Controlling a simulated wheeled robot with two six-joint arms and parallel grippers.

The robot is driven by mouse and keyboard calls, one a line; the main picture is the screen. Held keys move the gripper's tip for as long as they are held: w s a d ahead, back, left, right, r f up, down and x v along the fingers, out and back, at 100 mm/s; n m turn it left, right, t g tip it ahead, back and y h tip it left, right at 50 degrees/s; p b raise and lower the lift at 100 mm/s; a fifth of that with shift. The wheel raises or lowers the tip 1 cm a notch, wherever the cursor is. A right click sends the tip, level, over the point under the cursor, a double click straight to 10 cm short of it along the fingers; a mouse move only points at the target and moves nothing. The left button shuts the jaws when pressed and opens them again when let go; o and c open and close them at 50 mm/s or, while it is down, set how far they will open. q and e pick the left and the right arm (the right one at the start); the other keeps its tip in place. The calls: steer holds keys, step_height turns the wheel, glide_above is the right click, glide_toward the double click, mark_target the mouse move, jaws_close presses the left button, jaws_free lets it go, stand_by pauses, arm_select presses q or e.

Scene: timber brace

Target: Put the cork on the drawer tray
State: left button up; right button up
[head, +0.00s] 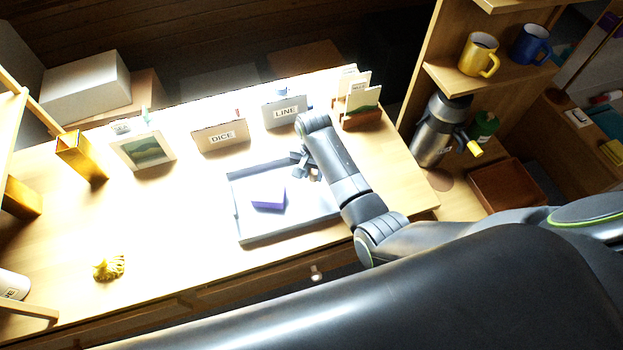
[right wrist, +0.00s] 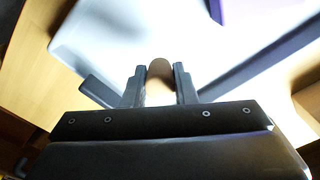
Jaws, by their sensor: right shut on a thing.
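The drawer tray (head: 290,228) is a shallow grey tray on the desk, and it fills much of the right wrist view (right wrist: 120,35). My right gripper (head: 303,166) is at the tray's far right part in the head view. In the right wrist view my right gripper (right wrist: 159,75) is shut on the cork (right wrist: 159,82), a small tan piece between the two fingertips. My left gripper is not in view.
A purple block (head: 268,197) lies in the tray. Signs marked DICE (head: 221,137) and LINE (head: 285,112), a picture frame (head: 143,150) and a card holder (head: 362,119) stand behind. A yellow crumpled thing (head: 108,268) lies at left. The desk's left middle is clear.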

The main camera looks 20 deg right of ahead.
mark_target(313, 181)
steer(key=shift+f, duration=2.05)
steer(key=shift+f, duration=0.15)
steer(key=o, duration=1)
steer(key=shift+c, duration=0.2)
step_height(313, 181, up, 12)
steer(key=shift+r, duration=0.2)
